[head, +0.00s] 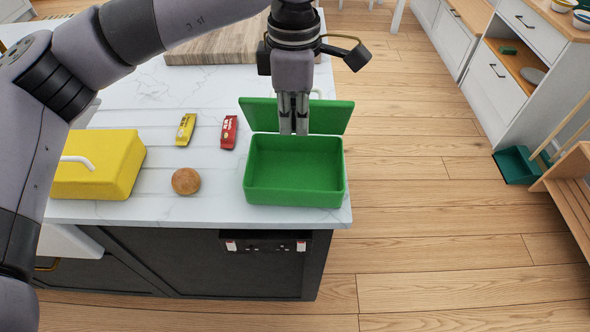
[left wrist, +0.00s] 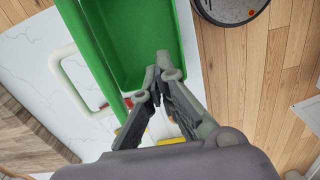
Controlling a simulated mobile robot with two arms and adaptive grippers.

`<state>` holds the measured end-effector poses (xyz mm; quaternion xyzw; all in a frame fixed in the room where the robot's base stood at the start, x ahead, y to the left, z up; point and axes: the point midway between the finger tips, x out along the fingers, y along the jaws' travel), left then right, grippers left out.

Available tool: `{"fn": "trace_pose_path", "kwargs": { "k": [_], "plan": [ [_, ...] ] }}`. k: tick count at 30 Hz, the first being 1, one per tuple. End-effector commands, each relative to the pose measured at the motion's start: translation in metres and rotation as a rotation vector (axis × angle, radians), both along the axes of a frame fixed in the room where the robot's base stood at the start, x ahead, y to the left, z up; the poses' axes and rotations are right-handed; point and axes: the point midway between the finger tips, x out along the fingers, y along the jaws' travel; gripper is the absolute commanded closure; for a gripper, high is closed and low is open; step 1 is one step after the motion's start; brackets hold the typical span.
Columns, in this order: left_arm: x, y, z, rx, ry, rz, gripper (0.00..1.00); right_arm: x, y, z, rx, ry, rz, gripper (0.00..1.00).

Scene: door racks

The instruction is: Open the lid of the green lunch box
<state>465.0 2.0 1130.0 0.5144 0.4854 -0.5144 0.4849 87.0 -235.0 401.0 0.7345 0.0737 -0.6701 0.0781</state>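The green lunch box (head: 293,196) stands at the right front corner of the white counter, with its empty inside showing. Its green lid (head: 331,117) is swung up and tilted back along the rear edge. My left gripper (head: 294,130) points down in front of the lid, over the back edge of the box. Its fingers are together with nothing seen between them; the fingertips also show in the left wrist view (left wrist: 156,76). The wrist view shows the lid's pale handle (left wrist: 66,72) on the far side of the lid. My right gripper is out of view.
On the counter (head: 220,208), a yellow box (head: 105,178) with a white handle, a round brown bun (head: 186,181), a yellow packet (head: 186,129) and a red packet (head: 229,132) lie left of the lunch box. A wooden board (head: 215,45) lies behind. Open floor lies right.

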Motion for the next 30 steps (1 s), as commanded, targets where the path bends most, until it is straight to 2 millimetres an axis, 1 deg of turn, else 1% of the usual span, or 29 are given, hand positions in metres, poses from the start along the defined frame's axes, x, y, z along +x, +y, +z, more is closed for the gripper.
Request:
{"fn": "trace_pose_path", "kwargs": {
  "k": [1, 12, 30],
  "plan": [
    [0.0, 0.0, -0.004, 0.0, 0.0, 0.0, 1.0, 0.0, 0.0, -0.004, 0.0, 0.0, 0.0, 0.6],
    [0.001, 0.0, -0.003, 0.0, 0.0, 0.001, 1.0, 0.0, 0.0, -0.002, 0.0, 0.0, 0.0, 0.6],
    [0.025, -0.002, -0.002, -0.001, 0.0, 0.001, 1.0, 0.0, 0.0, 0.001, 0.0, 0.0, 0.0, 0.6]
  ]
}}
